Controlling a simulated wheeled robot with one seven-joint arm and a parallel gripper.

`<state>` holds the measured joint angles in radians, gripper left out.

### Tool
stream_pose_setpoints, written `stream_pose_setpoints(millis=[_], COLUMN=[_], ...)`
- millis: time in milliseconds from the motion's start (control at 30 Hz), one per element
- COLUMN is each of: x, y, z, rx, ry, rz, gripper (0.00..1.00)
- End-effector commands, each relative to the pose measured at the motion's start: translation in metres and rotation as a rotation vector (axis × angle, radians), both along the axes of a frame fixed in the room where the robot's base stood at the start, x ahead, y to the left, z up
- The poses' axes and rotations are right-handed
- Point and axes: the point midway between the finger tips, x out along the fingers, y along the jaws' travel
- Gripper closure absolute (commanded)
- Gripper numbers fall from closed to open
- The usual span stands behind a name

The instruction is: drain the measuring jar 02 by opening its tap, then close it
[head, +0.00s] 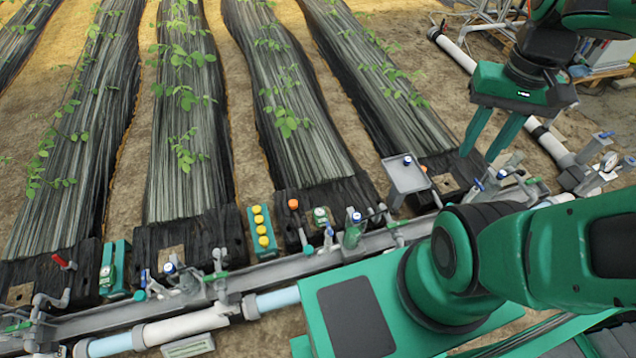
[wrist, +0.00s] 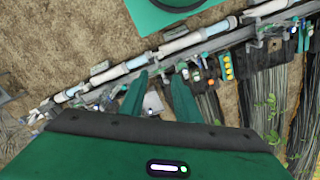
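My gripper (head: 477,156) hangs at the upper right of the head view, fingers spread, with nothing between them. In the wrist view my gripper (wrist: 160,76) also shows both fingers apart, above the skid. Small blue-topped fittings stand along the rail, one at the left (head: 170,268), one in the middle (head: 356,217) and one at the right (head: 502,175). They are too small to tell which belongs to measuring jar 02. I cannot make out its number or its tap's position. My gripper touches none of them.
A grey rail (head: 370,243) with pipes crosses the front. A grey tray (head: 405,176) stands behind it, near my gripper. A teal panel with yellow buttons (head: 262,228) and a red-handled valve (head: 63,262) are further left. Covered plant rows (head: 290,100) lie behind. My arm covers the rail's right part.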

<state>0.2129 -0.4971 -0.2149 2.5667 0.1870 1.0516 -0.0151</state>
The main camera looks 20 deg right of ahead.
Motion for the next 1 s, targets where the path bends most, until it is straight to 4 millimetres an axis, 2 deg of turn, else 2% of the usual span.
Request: stream_pose_setpoints(millis=[167, 467, 700, 1000], x=[0.034, 0.117, 0.175, 0.230], y=[-0.003, 0.002, 0.021, 0.057], z=[-0.014, -0.062, -0.117, -0.202], rx=[-0.018, -0.056, -0.072, -0.076], ry=[0.013, 0.020, 0.020, 0.015], rz=[0.040, 0.144, 0.227, 0.327], gripper=[0.70, 0.70, 0.70, 0.70])
